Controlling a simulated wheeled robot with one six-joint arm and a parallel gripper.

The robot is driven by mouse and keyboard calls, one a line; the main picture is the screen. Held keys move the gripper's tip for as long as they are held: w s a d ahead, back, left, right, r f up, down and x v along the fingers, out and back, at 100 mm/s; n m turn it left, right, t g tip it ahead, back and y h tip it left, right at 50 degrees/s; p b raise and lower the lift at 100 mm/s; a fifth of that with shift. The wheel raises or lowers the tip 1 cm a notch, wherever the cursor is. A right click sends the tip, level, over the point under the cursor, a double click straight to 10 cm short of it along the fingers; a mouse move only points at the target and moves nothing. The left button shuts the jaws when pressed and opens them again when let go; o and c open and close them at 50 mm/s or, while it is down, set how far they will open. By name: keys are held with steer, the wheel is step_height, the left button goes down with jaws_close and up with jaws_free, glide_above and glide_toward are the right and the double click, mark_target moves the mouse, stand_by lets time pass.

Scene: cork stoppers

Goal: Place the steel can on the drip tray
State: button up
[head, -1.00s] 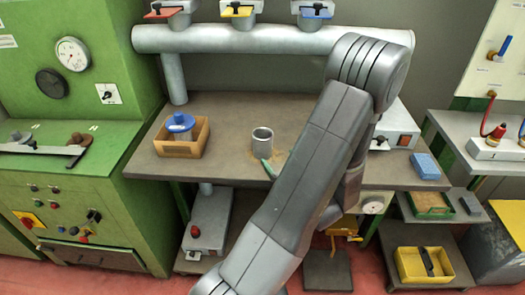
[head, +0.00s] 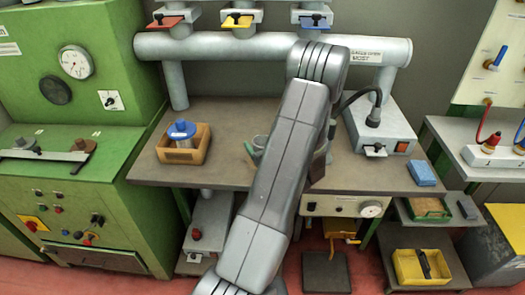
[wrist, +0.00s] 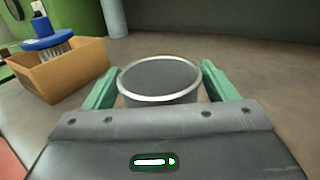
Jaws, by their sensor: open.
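The steel can (head: 261,141) stands on the brown bench, partly hidden by my arm in the head view. In the wrist view the can (wrist: 160,82) is upright, with a pale rim and dark grey top. My gripper (wrist: 158,72) is open, with one green finger on each side of the can. Whether the fingers touch it I cannot tell. One green fingertip also shows beside the can in the head view. I cannot tell for sure which thing is the drip tray; a shallow green-edged tray (head: 429,208) lies on the lower right shelf.
An open box (head: 183,155) holding a blue-topped brush (wrist: 47,40) stands left of the can. A grey device with a dark hose (head: 385,128) and a blue block (head: 422,172) are at the right. A yellow bin (head: 405,268) sits low. The bench front left is clear.

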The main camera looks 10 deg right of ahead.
steer(key=shift+w, duration=0.2)
steer(key=c, duration=1.2)
steer(key=shift+o, duration=0.2)
